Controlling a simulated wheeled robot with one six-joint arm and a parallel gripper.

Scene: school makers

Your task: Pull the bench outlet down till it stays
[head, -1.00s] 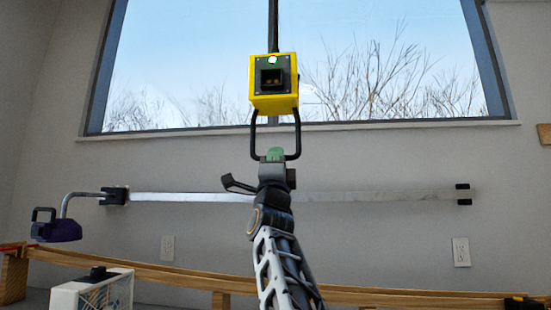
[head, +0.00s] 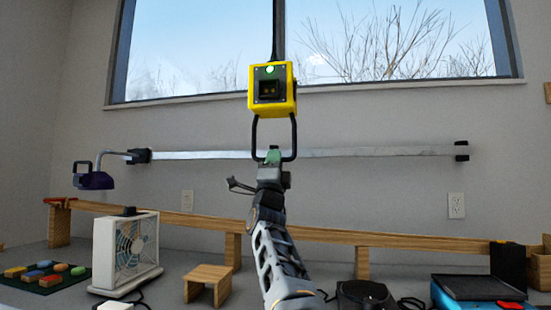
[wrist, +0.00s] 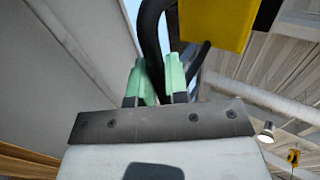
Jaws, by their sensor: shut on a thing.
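The bench outlet is a yellow box (head: 272,90) with a dark socket face and a lit green light, hanging from a dark cord in front of the window in the head view. A black loop handle (head: 255,135) hangs under it. My gripper (head: 273,156) is below the box, shut on the bottom bar of the handle. In the wrist view the green fingertips (wrist: 154,82) stand on either side of the black handle (wrist: 152,35), with part of the yellow box (wrist: 215,22) above. The bar between the fingers is partly hidden.
A metal rail (head: 360,152) with a purple tool (head: 94,180) at its left runs along the wall behind. Below are a wooden ledge (head: 330,235), a white fan (head: 127,250), a small wooden stool (head: 208,282) and a blue case (head: 480,293). The air around the box is clear.

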